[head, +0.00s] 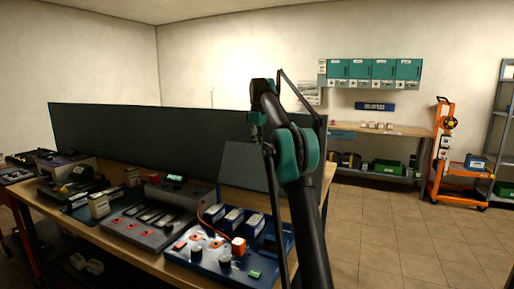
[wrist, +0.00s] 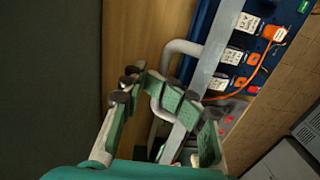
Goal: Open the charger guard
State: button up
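The charger guard (head: 247,166) is a flat grey panel. It stands tilted up behind the blue charger tray (head: 204,256) on the bench. In the wrist view the guard (wrist: 208,70) shows nearly edge-on, as a long grey strip. A bent grey tube handle (wrist: 180,47) is on its left side. My gripper (head: 257,127) is at the panel's upper edge in the head view. The fingers hide part of the handle.
A dark partition (head: 130,135) runs behind the bench.

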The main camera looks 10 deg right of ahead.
jog(key=s+a+r, duration=0.3)
jog(key=s+a, duration=0.6)
jog(key=s, duration=0.5)
jog(key=s+a+f+t+h, duration=0.1)
jog(key=s+a+f+t, duration=0.1)
jog(key=s+a+f, duration=0.5)
jog(key=shift+s+f+h, duration=0.3)
jog(key=shift+s+f, duration=1.2)
jog(key=shift+f, duration=1.1)
jog(key=s+a+r, duration=0.2)
jog(key=s+r, duration=0.1)
jog(key=r, duration=1.4)
notch_tip(320, 180, down, 17)
jog(key=w+d, duration=0.2)
jog(key=shift+w+d, duration=0.15)
jog(key=shift+w, duration=0.25)
